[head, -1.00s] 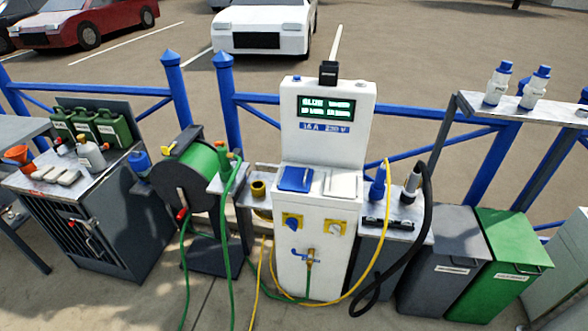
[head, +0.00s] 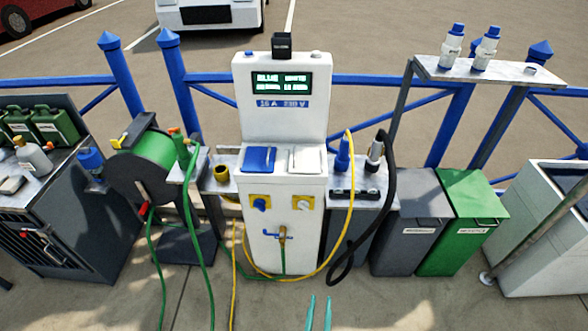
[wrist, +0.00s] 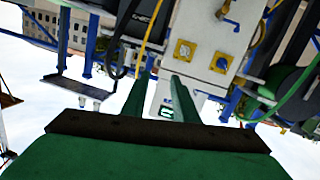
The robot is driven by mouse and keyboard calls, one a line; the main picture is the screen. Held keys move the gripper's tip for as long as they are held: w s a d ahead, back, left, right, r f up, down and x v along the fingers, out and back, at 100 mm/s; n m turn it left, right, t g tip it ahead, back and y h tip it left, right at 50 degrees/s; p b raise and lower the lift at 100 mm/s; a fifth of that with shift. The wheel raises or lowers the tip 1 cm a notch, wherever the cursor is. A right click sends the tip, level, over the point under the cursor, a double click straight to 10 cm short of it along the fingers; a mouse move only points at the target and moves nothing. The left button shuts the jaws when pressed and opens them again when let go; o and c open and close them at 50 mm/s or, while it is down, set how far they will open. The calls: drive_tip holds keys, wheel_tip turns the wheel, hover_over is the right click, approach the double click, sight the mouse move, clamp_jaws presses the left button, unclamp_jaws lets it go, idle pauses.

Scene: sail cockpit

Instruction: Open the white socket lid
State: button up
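The white socket lid (head: 306,159) lies shut on the sloped middle of the white service pedestal (head: 285,215). A blue socket lid (head: 259,159) sits beside it on the left, also shut. My gripper (head: 318,312) shows only as two teal fingertips at the bottom edge of the head view, in front of and below the pedestal, well apart from the lid. In the wrist view, where the scene is upside down, my gripper (wrist: 160,90) has its two fingers apart with nothing between them. I cannot make out the white lid there.
Yellow-plated switches (head: 261,203) and a brass tap (head: 282,236) are on the pedestal front. A yellow cable (head: 350,210) and black cable (head: 390,190) hang at its right. A green hose reel (head: 155,160) stands left. Grey and green bins (head: 470,225) stand right. The ground in front is mostly clear.

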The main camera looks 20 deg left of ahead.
drive_tip(key=w+a, duration=0.4)
drive_tip(key=w, duration=0.8)
drive_tip(key=n+t+y, duration=0.1)
drive_tip(key=n+y, duration=0.1)
drive_tip(key=y, duration=0.1)
approach(294, 160)
drive_tip(key=w, duration=0.2)
drive_tip(key=x, duration=1)
drive_tip(key=shift+w+a, duration=0.3)
drive_tip(key=shift+a, duration=0.05)
clamp_jaws()
